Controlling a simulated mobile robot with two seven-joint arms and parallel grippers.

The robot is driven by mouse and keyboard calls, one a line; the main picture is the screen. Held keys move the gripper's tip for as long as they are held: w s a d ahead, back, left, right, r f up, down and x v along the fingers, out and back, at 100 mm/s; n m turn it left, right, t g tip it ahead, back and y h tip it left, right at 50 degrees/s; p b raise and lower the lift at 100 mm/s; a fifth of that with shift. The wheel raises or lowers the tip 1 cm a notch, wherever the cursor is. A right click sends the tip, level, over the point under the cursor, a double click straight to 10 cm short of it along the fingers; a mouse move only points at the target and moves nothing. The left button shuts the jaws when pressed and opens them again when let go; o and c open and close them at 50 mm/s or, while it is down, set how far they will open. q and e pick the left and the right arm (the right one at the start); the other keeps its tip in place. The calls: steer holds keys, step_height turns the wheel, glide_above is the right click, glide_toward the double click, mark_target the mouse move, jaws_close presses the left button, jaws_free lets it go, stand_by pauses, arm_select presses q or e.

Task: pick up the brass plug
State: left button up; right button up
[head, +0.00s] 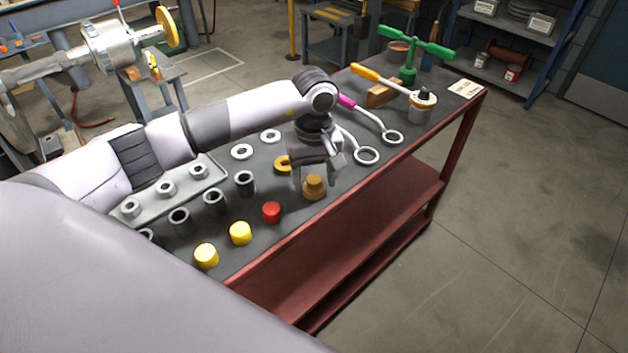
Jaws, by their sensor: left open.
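The brass plug (314,187) stands upright near the front edge of the dark workbench top, a stepped brownish-gold piece with a narrower top. My left gripper (317,181) hangs over it, pointing down, with its fingers open around or just beside the plug. I cannot tell whether the fingers touch it. A brass ring (283,163) lies just left of the gripper, partly hidden by it. My right gripper is not in view.
A red cap (272,212) and two yellow caps (240,233) stand along the front edge. Several dark sleeves (214,203) and a grey tray (205,184) of nuts are left.

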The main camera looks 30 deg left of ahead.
arm_select(q)
jaws_close()
